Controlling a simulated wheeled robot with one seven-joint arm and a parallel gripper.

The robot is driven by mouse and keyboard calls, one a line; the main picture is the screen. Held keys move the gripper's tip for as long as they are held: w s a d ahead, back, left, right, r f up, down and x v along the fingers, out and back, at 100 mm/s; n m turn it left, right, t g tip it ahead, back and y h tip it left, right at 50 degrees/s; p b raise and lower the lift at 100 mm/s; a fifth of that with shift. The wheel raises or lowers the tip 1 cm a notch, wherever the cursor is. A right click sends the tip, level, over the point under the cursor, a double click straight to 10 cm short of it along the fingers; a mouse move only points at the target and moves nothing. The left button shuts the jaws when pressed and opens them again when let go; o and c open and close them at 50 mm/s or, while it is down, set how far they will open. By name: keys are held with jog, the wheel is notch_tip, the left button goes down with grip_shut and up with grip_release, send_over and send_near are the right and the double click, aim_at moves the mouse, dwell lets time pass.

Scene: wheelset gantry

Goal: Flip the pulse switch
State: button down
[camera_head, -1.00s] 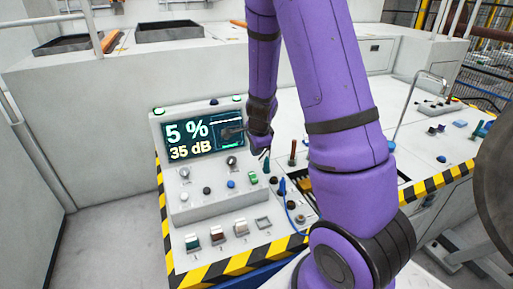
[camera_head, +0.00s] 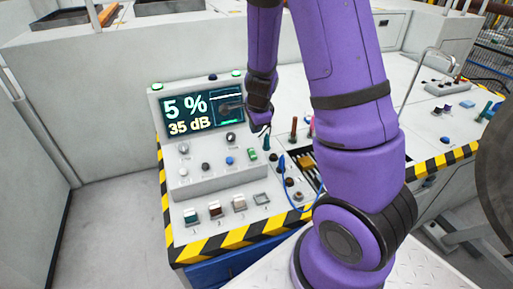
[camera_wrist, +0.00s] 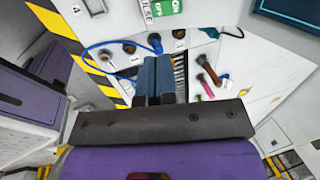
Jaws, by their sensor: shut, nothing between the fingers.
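A small green switch (camera_head: 252,154) sits at the right end of the raised control box on the console. In the wrist view a green rocker (camera_wrist: 163,8) marked ON and OFF shows at the top edge, partly cut off. My gripper (camera_head: 264,130) is above the green switch and slightly right of it in the head view, apart from it as far as I can see. In the wrist view its blue-grey fingers (camera_wrist: 155,88) are together and empty, with the rocker beyond their tips.
The console screen (camera_head: 203,111) reads 5 % and 35 dB. Several knobs and buttons surround the switch. A blue cable (camera_head: 284,172) loops to the right, near upright coloured handles (camera_head: 294,130). Yellow-black striping (camera_head: 225,238) edges the console.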

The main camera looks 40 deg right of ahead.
aim_at(252, 155)
jog(key=shift+f, duration=0.1)
jog(key=shift+x, duration=6.95)
jog(key=shift+w, duration=0.1)
jog(key=shift+a+f, duration=0.1)
jog(key=shift+f, duration=0.2)
jog(key=shift+r, duration=0.8)
